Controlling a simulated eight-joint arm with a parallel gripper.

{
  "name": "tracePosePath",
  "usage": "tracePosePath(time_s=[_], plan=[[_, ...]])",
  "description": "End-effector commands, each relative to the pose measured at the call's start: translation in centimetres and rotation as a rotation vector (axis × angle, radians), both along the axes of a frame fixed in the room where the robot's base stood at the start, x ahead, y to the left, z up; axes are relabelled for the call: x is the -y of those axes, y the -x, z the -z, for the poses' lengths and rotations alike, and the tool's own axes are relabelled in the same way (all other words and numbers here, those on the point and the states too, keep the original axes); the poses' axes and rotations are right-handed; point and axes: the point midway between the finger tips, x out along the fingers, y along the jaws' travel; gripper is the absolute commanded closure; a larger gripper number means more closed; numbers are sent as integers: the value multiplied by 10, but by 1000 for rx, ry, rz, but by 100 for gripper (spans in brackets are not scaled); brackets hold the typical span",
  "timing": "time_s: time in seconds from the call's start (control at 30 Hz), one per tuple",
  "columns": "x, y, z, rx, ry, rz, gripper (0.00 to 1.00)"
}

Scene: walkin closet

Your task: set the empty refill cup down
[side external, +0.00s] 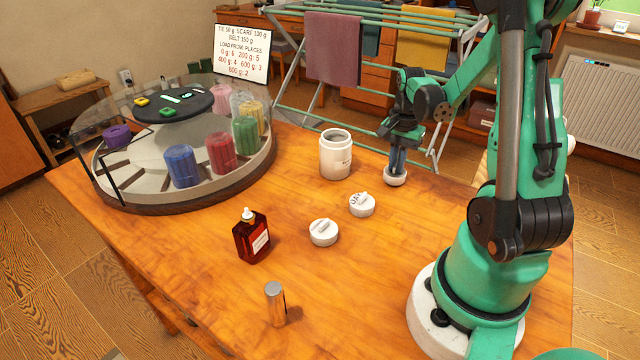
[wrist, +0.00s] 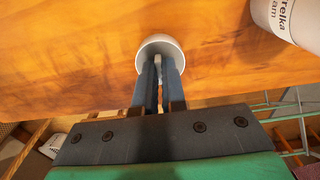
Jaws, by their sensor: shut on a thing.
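The refill cup (side external: 396,177) is a small white round piece, low down by the table's far right edge in the side external view. My gripper (side external: 397,166) points down with its fingers shut on it from above. In the wrist view the white cup (wrist: 160,43) shows past the fingertips (wrist: 159,64), with a pale strip between them. The fingers hide much of its inside. I cannot tell whether its underside touches the wooden table (side external: 330,280).
An open white jar (side external: 335,158) stands left of the cup. A round carousel (side external: 180,195) with coloured pieces fills the left. A drying rack (side external: 345,85) stands behind.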

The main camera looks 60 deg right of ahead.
Motion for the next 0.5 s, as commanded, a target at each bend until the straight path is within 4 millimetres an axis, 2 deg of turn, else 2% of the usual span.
tracePosePath(time_s=[0.4, 0.43, 0.5], plan=[[0, 0, 6, 0, 0, 0, 100], [0, 0, 6, 0, 0, 0, 85], [0, 0, 6, 0, 0, 0, 65]])
